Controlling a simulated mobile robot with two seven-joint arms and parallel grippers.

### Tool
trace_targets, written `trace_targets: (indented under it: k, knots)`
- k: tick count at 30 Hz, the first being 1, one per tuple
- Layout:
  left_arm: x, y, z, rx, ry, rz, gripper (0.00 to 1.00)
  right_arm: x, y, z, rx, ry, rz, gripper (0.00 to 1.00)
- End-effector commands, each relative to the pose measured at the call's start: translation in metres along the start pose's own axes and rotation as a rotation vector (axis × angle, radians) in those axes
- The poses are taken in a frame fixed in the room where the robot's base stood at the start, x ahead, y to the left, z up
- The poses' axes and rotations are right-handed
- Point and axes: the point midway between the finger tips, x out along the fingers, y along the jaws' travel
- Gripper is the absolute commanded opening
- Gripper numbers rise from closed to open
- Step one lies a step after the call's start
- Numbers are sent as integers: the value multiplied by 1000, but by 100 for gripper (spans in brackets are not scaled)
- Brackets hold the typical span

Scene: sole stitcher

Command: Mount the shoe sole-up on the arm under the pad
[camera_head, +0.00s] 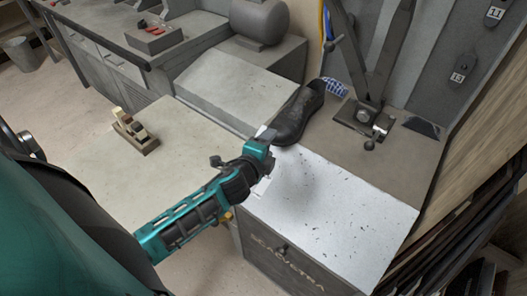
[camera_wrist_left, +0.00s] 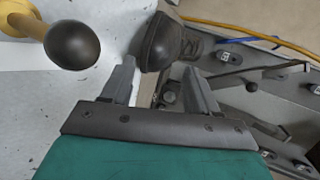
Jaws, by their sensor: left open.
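A black shoe (camera_head: 297,117) lies on the machine bench in the head view, its rounded lower-left end close to my left gripper. Part of it shows at the top of the left wrist view (camera_wrist_left: 165,42). My left gripper (camera_head: 264,142) is open and empty beside that end; its two fingers show apart in the left wrist view (camera_wrist_left: 160,88), with the shoe just beyond them. A dark metal machine with upright levers (camera_head: 366,75) stands behind the shoe to the right. I cannot tell which of its parts are the arm and the pad. My right gripper is not in view.
A pale bench top (camera_head: 325,220) is clear in front of the shoe. A wooden tool (camera_head: 134,130) lies on the table at left. A yellow handle with a dark ball (camera_wrist_left: 72,42) is close to my left finger. A blue-white checked item (camera_head: 335,87) lies behind the shoe.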

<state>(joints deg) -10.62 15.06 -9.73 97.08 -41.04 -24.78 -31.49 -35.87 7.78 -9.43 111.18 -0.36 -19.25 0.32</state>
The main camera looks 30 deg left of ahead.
Motion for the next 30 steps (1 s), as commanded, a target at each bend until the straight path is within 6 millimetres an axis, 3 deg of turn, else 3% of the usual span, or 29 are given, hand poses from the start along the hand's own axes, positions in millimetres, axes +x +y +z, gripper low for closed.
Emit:
trace_targets:
  k: [15, 30]
  knots:
    - [58, 2, 0, -2, 1, 0, 60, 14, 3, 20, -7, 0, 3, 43]
    - [68, 0, 0, -3, 1, 0, 60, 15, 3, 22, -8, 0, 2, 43]
